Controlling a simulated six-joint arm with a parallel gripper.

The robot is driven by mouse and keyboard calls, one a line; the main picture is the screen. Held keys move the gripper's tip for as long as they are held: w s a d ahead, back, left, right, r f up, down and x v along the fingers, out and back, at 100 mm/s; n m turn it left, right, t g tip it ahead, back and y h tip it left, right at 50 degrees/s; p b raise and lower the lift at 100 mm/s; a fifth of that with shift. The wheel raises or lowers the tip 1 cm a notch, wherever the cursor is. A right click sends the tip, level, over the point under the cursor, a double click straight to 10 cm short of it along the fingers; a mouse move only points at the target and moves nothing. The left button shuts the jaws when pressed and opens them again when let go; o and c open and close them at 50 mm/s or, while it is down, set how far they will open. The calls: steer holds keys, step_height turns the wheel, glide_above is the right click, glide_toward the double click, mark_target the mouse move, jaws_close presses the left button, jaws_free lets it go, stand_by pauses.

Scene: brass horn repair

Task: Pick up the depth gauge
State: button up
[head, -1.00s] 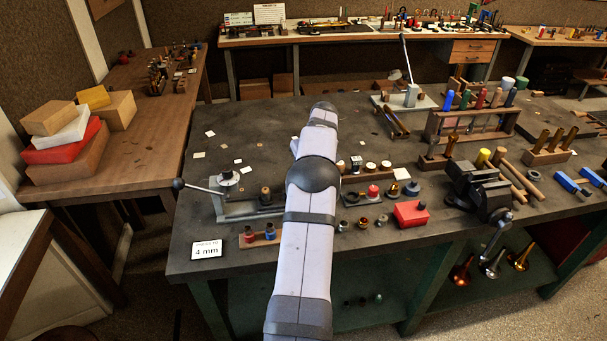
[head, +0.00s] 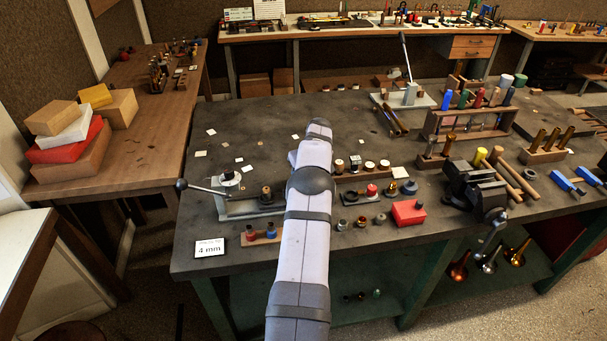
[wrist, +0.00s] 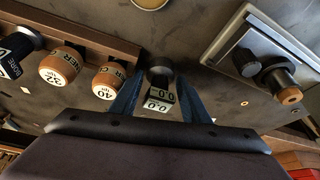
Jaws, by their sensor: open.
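In the wrist view a small dark gauge (wrist: 158,100) with "0.0" labels and a round black top shows between my fingers. I take it for the depth gauge. My gripper (wrist: 156,97) is open, with one blue finger on each side of it. I cannot tell whether either finger touches it. In the head view my arm hides both the gauge and the gripper.
Wooden cylinders marked 40 (wrist: 108,80) and 32 (wrist: 59,67) stand close left of my fingers, with a black bore gauge (wrist: 18,50) beyond. A grey lever fixture (head: 240,208) stands left of my arm. A red box (head: 408,212) lies to the right.

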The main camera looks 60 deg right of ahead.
steer(key=shift+r, duration=0.1)
steer(key=c, duration=1)
steer(key=shift+o, duration=0.2)
steer(key=shift+r, duration=0.1)
steer(key=shift+r+b, duration=0.45)
steer(key=shift+r, duration=0.15)
step_height(320, 180, up, 7)
steer(key=shift+b, duration=0.55)
steer(key=shift+r, duration=0.8)
steer(key=shift+w, duration=0.1)
